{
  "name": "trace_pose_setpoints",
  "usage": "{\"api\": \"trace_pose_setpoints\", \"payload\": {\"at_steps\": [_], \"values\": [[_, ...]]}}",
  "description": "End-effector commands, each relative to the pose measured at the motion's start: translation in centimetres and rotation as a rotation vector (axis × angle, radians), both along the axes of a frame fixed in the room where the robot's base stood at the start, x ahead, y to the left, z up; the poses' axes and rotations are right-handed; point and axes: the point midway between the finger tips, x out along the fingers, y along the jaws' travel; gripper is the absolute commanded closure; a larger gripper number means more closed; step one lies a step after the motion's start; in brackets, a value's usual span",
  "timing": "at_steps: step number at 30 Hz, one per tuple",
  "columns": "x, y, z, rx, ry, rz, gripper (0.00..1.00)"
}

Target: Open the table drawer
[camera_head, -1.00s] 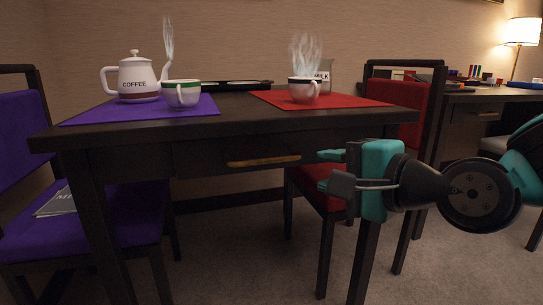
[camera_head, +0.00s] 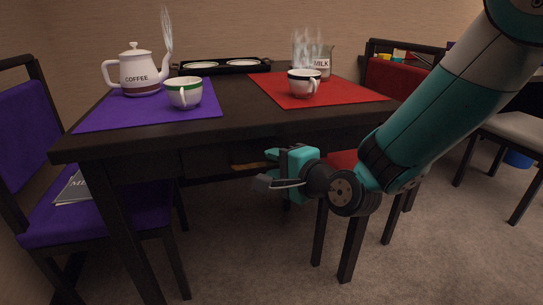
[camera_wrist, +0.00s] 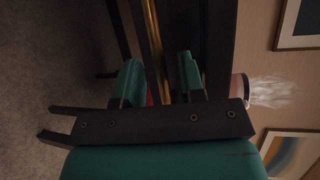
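The dark wooden table (camera_head: 130,150) has a drawer front (camera_head: 207,163) under its top, and the drawer looks shut. Its long brass handle (camera_head: 243,166) is partly hidden by my gripper in the head view. My teal gripper (camera_head: 268,168) is in front of the drawer, at the right part of the handle. In the wrist view, the handle (camera_wrist: 152,45) runs upright between the two fingers of my gripper (camera_wrist: 160,80). The fingers are apart and open. Whether either finger touches the handle cannot be told.
A coffee pot (camera_head: 138,72) and a green-rimmed cup (camera_head: 184,93) are on the purple mat (camera_head: 120,115). Another cup (camera_head: 304,84) is on the red mat (camera_head: 350,92). A purple chair (camera_head: 100,220) stands left, a red chair (camera_head: 390,78) right.

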Motion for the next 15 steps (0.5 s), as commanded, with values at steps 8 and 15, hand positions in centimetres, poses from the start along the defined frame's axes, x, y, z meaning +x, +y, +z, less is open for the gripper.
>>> {"api": "trace_pose_setpoints", "payload": {"at_steps": [8, 15], "values": [[1.5, 1.2, -0.4, 0.001, 0.0, -0.001, 0.64], [1.6, 1.2, -0.4, 0.001, 0.001, -0.001, 0.66]]}}
